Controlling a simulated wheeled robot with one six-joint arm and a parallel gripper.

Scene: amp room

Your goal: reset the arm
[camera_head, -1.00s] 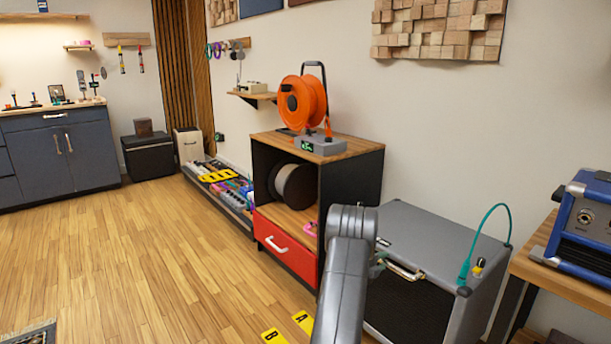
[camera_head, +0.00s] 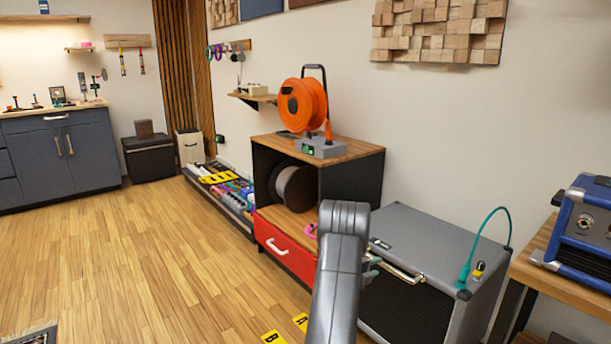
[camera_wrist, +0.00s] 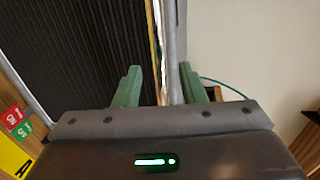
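My gripper (camera_wrist: 160,74) shows in the wrist view with its two green fingers apart and no object clearly held between them. It faces the edge of a grey amp cabinet with a dark ribbed front (camera_wrist: 90,50). In the head view my grey arm rises at bottom centre and hides most of the gripper. A bit of green finger shows beside the left end of the brass handle on the cabinet (camera_head: 440,246). I cannot tell whether it touches.
A wooden-topped shelf unit (camera_head: 355,150) with a red drawer (camera_head: 285,248) and an orange cable reel (camera_head: 303,104) stands left of the cabinet. A blue amp (camera_head: 585,225) sits on a bench at right. The wood floor (camera_head: 140,260) at left is clear.

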